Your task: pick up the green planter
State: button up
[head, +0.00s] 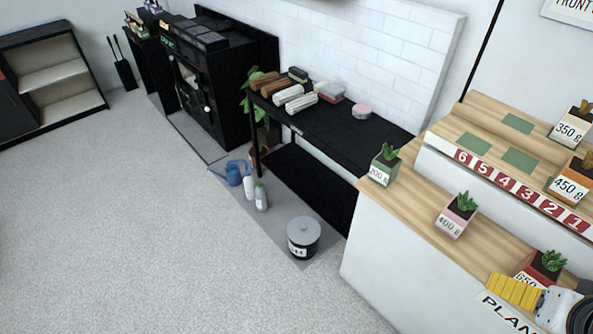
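The green planter (383,166) stands upright at the left end of the wooden counter (405,205). It is a small square pot with a leafy plant and a white "200 g" label. A white and black part of my arm shows at the lower right edge, with a ribbed yellow piece (515,290) beside it. I cannot tell whether the yellow piece belongs to my gripper, and no clear pair of fingertips shows. These parts are well to the lower right of the green planter, apart from it.
A pink planter (456,215) and a red planter (540,268) stand on the same counter. A black bench (340,125) is behind. A dark bin (303,238) stands on the floor; open floor lies left.

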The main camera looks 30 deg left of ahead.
aim_at(384, 168)
jog(key=u, duration=0.8)
jog(key=i+j, duration=0.15)
jog(key=j, duration=0.3)
jog(key=i+j+z, duration=0.1)
jog(key=j, duration=0.3)
jog(key=i+j, duration=0.1)
jog(key=j, duration=0.35)
jog(key=i+j+z, duration=0.1)
jog(key=j, duration=0.35)
jog(key=i+j, duration=0.15)
jog(key=j, duration=0.3)
jog(key=i+j+z, duration=0.1)
jog(key=j, duration=0.35)
